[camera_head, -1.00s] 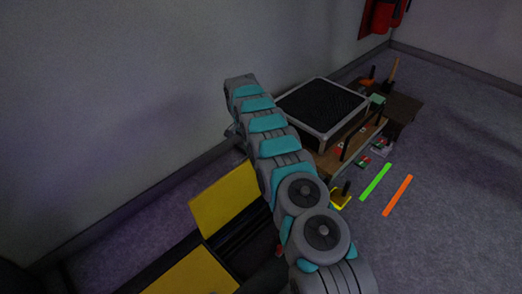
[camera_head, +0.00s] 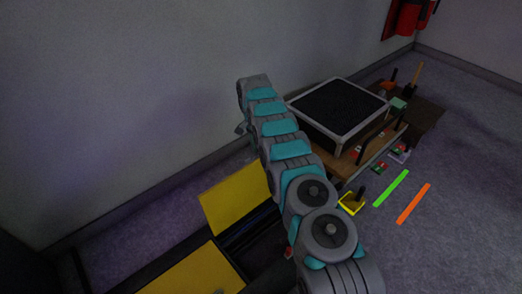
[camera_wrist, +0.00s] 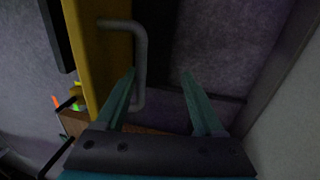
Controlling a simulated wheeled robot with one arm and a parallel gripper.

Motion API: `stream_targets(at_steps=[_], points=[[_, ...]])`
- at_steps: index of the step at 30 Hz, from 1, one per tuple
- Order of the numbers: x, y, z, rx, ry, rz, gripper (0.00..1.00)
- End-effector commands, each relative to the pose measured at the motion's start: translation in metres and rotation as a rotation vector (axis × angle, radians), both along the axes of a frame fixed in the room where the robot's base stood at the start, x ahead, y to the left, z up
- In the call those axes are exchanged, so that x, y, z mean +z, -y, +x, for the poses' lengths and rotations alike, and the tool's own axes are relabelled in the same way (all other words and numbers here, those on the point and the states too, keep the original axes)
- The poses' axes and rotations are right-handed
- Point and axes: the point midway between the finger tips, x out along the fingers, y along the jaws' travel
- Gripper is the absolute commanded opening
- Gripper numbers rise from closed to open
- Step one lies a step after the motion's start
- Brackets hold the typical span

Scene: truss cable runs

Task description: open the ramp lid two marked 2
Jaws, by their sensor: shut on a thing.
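A yellow lid (camera_head: 235,196) stands tilted up over the dark open channel (camera_head: 248,238) in the head view. A second yellow lid (camera_head: 195,274) lies nearer, at the bottom. I can read no number on either. In the wrist view a yellow lid (camera_wrist: 88,55) fills the left, with a grey bar handle (camera_wrist: 140,62) on it. My gripper (camera_wrist: 158,74) is at this handle; the left finger overlaps it, and I take it as shut on the handle. The fingers look apart in the picture. In the head view my arm hides the gripper.
A wooden cart (camera_head: 351,170) with a black-topped box (camera_head: 340,112) stands right of my arm. A yellow tray (camera_head: 352,203) and green (camera_head: 391,188) and orange (camera_head: 414,203) strips lie on the floor. The wall is close behind the arm.

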Motion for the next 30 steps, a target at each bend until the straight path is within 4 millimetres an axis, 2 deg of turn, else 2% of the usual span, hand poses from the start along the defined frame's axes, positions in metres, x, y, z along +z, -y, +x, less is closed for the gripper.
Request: stream_targets(at_steps=[24,30], points=[[0.004,0.0,0.0,0.0,-0.001,0.001,0.45],[0.017,-0.002,0.003,-0.001,0.003,0.001,0.45]])
